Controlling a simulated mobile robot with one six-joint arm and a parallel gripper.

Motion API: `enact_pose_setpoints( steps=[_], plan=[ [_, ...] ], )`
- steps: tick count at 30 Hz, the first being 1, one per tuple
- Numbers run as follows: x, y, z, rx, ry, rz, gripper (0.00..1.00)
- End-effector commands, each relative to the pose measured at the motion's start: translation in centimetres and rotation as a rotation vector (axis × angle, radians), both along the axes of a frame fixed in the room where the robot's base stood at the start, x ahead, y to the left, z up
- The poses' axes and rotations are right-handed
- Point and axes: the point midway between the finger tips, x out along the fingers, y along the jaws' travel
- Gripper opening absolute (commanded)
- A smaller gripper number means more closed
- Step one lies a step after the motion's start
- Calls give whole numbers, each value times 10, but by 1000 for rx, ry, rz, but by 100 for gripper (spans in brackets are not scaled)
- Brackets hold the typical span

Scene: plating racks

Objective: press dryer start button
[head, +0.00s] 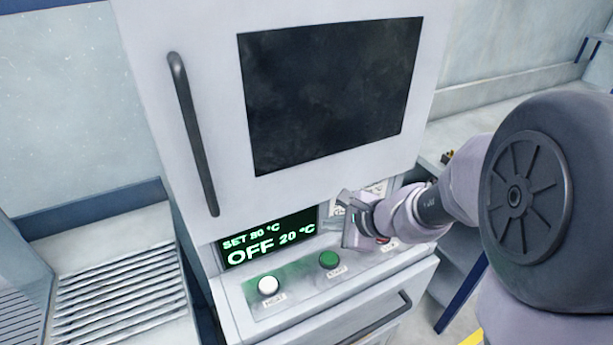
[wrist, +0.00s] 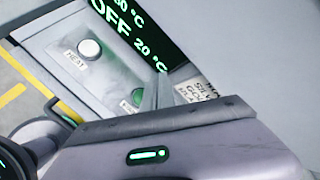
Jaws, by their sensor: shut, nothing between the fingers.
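The dryer (head: 150,60) is a pale cabinet with a dark window. Its control panel has a green button (head: 329,259), whose label is too small to read surely, and a white button (head: 268,285) labelled HEAT. The green button also shows in the wrist view (wrist: 138,97), partly behind my gripper. The display (head: 268,240) reads SET 80 °C, OFF, 20 °C. My gripper (head: 350,232) is shut and empty, just right of and above the green button in the head view; contact is not evident. A bit of red beside it may be another button, mostly hidden.
A dark vertical handle (head: 193,135) stands out from the dryer door. A lower handle (head: 385,320) is below the panel. A slatted rack (head: 120,290) is at the left. A printed label (wrist: 195,92) lies close to my gripper.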

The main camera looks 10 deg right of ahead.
Motion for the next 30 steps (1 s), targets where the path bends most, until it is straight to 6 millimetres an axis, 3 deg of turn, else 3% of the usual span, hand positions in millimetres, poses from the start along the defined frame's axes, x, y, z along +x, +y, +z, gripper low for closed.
enact_pose_setpoints(
  steps=[6,20,30],
  plan=[
    [10,-14,-15,39,30,-87,0],
    [10,-13,-23,40,29,-86,0],
    [10,-12,-70,39,29,-85,0]
  ],
)
